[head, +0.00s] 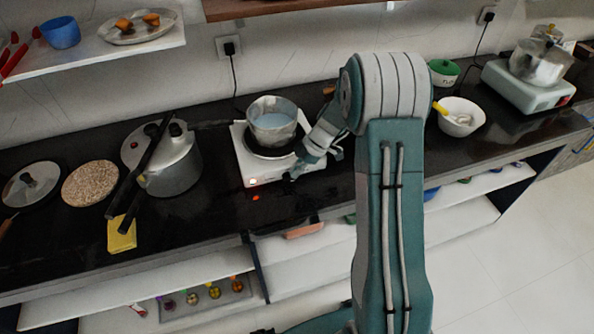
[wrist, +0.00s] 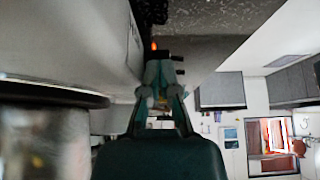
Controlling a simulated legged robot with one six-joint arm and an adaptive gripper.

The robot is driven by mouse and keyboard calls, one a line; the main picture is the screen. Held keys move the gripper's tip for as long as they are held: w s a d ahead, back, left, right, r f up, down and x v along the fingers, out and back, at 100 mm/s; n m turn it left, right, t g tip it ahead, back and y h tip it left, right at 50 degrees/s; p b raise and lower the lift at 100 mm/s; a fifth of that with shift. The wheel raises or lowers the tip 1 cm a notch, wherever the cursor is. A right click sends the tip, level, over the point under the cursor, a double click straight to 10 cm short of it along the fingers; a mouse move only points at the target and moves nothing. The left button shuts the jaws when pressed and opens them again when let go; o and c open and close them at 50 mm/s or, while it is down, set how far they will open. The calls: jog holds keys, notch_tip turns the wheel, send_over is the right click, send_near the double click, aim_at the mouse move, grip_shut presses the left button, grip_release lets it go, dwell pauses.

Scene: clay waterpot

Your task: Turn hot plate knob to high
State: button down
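The white hot plate (head: 250,168) stands on the dark counter with a metal pot (head: 272,122) of bluish liquid on its black burner. A small red light (head: 253,181) glows on its front face. In the wrist view, the gripper (wrist: 165,62) points along the hot plate's white front (wrist: 115,35). Its fingers look close together, but their gap and any contact are unclear.
A pressure cooker (head: 172,160) stands left of the hot plate, with a yellow sponge (head: 121,234) near the counter's front edge. A white bowl (head: 459,117) and another appliance (head: 525,85) are to the right. Dark counter in front of the hot plate is clear.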

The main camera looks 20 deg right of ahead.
jog(key=shift+s+a+f, duration=0.25)
jog(key=shift+a+f, duration=0.25)
jog(key=shift+f, duration=0.15)
jog(key=shift+w+d+r, duration=0.15)
jog(key=shift+d+r, duration=0.05)
jog(key=shift+r, duration=0.35)
jog(key=d+f+v, duration=0.1)
jog(key=v, duration=0.8)
jog(key=s+a+r+m+h, duration=0.2)
jog(key=s+a+r+m, duration=0.15)
jog(key=r, duration=0.45)
jog(key=s+a+r+m+t+h, duration=0.2)
jog(key=s+r+m, duration=0.3)
jog(key=s, duration=0.6)
jog(key=s+a+r+m+t+h, duration=0.2)
jog(key=s+r+m, duration=0.3)
jog(key=s+m, duration=0.4)
jog(key=shift+s+a+r+t, duration=0.2)
jog(key=shift+s+a+t, duration=0.35)
jog(key=shift+s, duration=0.7)
